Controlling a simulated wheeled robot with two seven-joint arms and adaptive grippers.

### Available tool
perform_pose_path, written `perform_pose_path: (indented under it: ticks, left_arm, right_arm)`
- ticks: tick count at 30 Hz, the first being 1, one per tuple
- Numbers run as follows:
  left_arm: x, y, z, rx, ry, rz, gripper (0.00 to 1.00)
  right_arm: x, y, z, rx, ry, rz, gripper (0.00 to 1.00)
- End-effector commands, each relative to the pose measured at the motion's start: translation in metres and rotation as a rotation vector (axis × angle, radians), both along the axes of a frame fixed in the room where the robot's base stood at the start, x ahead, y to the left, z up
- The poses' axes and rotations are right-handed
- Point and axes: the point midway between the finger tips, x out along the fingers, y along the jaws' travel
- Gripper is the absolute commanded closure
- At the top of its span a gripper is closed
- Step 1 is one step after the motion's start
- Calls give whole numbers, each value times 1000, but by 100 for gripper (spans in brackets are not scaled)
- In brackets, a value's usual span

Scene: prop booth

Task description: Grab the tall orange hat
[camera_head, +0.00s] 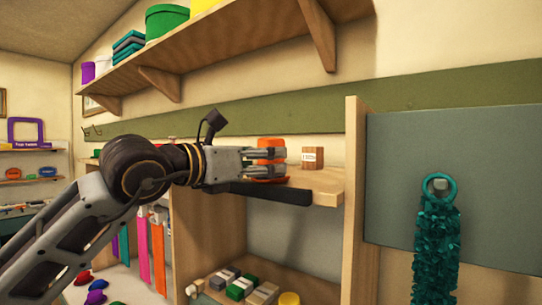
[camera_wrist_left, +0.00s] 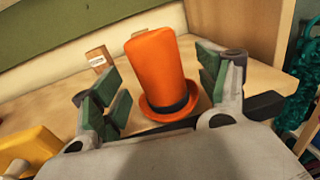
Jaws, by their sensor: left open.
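The tall orange hat (camera_wrist_left: 160,70) stands upright on the wooden shelf in the left wrist view, with a dark band above its brim. In the head view only parts of the hat (camera_head: 268,143) show, as my left gripper covers much of it. My left gripper (camera_head: 284,162) is at shelf height. In the left wrist view my left gripper (camera_wrist_left: 164,88) is open, one green-padded finger on each side of the hat, with visible gaps to it. My right gripper is in neither view.
A small labelled wooden block (camera_head: 312,158) stands on the shelf (camera_head: 325,185) right of the hat. A wooden upright (camera_head: 355,200) and grey panel (camera_head: 440,190) with a hanging teal boa (camera_head: 437,245) bound the right. A yellow object (camera_wrist_left: 32,148) lies at the wrist view's lower left.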

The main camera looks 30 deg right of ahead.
Motion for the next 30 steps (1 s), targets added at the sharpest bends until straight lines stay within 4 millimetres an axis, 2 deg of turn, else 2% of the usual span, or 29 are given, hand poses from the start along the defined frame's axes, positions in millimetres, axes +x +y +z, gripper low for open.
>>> perform_pose_path:
  ticks: [12,28,30]
  left_arm:
    - [10,-29,2,0,0,0,25]
    - [11,-31,1,0,0,0,25]
    - [11,-31,1,0,0,0,32]
  right_arm:
    - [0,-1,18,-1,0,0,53]
    - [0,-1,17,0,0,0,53]
    - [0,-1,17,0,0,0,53]
